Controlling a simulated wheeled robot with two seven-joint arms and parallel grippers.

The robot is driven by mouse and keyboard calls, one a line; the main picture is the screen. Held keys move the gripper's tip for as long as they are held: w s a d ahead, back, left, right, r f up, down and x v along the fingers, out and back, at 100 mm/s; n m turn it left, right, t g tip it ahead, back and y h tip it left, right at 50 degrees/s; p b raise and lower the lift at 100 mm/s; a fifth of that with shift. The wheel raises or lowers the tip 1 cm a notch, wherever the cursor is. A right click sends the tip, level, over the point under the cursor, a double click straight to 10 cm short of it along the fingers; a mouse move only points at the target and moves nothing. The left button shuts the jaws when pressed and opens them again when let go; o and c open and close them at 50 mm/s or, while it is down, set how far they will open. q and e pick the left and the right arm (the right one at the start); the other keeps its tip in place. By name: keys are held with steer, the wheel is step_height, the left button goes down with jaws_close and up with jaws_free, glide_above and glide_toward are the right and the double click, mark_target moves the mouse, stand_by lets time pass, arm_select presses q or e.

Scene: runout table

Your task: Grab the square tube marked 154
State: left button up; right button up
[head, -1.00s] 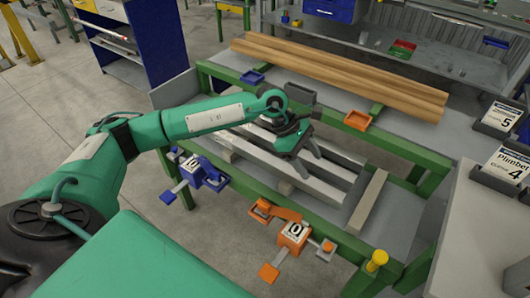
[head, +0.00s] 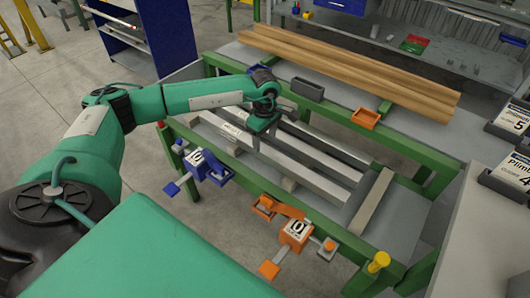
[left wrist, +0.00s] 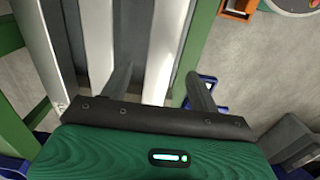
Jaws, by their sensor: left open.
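Several pale grey square tubes (head: 297,160) lie side by side on the green-framed table (head: 400,172). One tube near the left end carries a small white label (head: 233,129), too small to read, so I cannot tell which tube is marked 154. My left gripper (head: 262,138) is over the left part of the tubes, pointing down. In the left wrist view the left gripper (left wrist: 160,80) is open, with a bright tube (left wrist: 163,45) showing between its fingers. I cannot tell how far above it the fingers are. My right gripper is not in view.
Wooden beams (head: 340,70) lie along the back. A dark grey bin (head: 308,88) and an orange tray (head: 365,118) sit before them. A blue clamp (head: 205,165) and an orange clamp (head: 295,232) are at the front edge. A grey crossbar (head: 371,200) lies at the right.

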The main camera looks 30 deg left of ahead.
mark_target(265, 149)
arm_select(q)
step_height(265, 149, down, 5)
steer(key=shift+f+p, duration=0.15)
steer(key=shift+p, duration=0.15)
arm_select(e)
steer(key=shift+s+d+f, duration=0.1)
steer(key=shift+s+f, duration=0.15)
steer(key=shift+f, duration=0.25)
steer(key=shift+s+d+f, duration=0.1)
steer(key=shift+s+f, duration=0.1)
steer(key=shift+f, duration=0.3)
arm_select(q)
jaws_close()
